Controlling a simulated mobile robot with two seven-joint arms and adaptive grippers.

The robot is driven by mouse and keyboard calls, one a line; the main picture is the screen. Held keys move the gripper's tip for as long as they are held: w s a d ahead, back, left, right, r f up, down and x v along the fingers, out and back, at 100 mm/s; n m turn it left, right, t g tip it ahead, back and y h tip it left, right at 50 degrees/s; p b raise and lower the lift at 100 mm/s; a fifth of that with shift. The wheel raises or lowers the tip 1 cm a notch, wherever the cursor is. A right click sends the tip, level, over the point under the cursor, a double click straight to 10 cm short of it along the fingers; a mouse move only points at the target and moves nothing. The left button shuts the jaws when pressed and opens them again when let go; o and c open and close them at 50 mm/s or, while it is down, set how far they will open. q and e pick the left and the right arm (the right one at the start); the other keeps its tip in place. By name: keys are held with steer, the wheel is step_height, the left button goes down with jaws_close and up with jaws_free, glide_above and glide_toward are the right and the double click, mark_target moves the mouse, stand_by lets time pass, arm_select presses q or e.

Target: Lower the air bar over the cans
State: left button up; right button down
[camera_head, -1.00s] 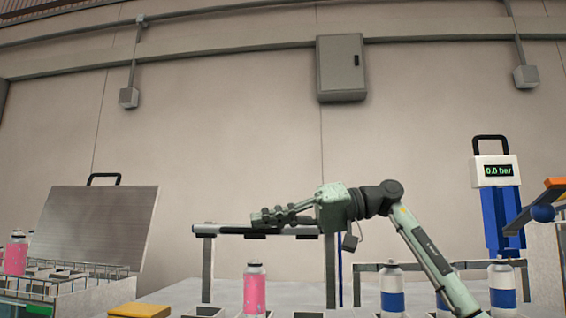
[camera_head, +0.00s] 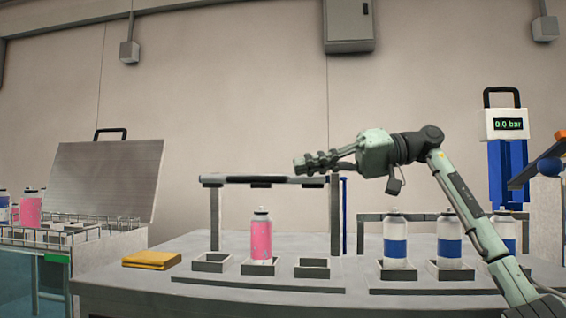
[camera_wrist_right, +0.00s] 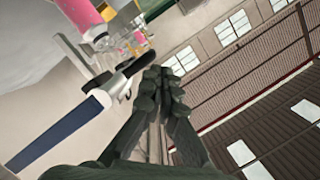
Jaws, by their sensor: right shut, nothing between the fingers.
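The air bar (camera_head: 263,181) is a dark horizontal bar with pale ends. It lies level across two grey posts, above and apart from a pink can (camera_head: 261,240). The can stands upright in the middle holder of a three-holder rack (camera_head: 262,284); the two side holders look empty. My right gripper (camera_head: 303,164) is shut and empty, pointing left just above the bar's right part. Whether it touches the bar is unclear. In the right wrist view its fingers (camera_wrist_right: 165,78) are together, beside a dark bar-like part, with a pink can (camera_wrist_right: 80,14) at upper left. My left gripper is out of view.
Several white-and-blue cans (camera_head: 396,245) stand in a second rack at right, partly behind my right arm. A blue gauge stand reading 0.0 bar (camera_head: 507,125) is behind them. A yellow cloth (camera_head: 151,260) lies left. A wire crate with cans (camera_head: 70,236) stands far left.

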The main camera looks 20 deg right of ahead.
steer(key=shift+v, duration=2.6)
steer(key=shift+r, duration=0.2)
